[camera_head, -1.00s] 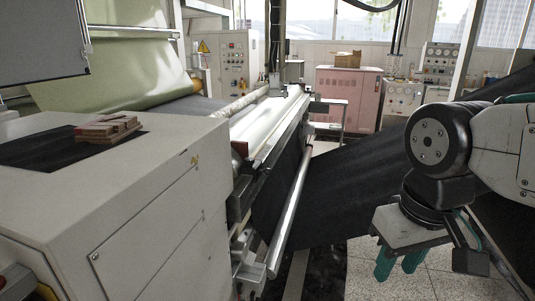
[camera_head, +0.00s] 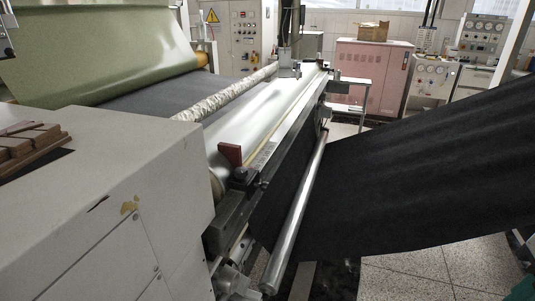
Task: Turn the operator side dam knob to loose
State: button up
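A dark red handle-like piece (camera_head: 230,155) stands up at the near end of the long shiny roller trough. It sits on a dark metal bracket (camera_head: 243,178) beside the machine's white housing. It may be the operator side dam knob, but I cannot tell its setting. My gripper is out of view; only a small teal part of my arm or gripper (camera_head: 522,290) shows at the bottom right corner, well apart from the red piece.
The white housing (camera_head: 110,200) fills the left, with brown blocks (camera_head: 28,145) on top. A slanted steel bar (camera_head: 297,215) runs along the trough's right side. A black sheet (camera_head: 420,170) stretches right. A pink cabinet (camera_head: 372,75) stands behind. Tiled floor shows lower right.

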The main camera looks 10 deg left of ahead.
aim_at(240, 172)
jog(key=u, duration=0.3)
jog(key=i, duration=0.85)
jog(key=u, duration=0.65)
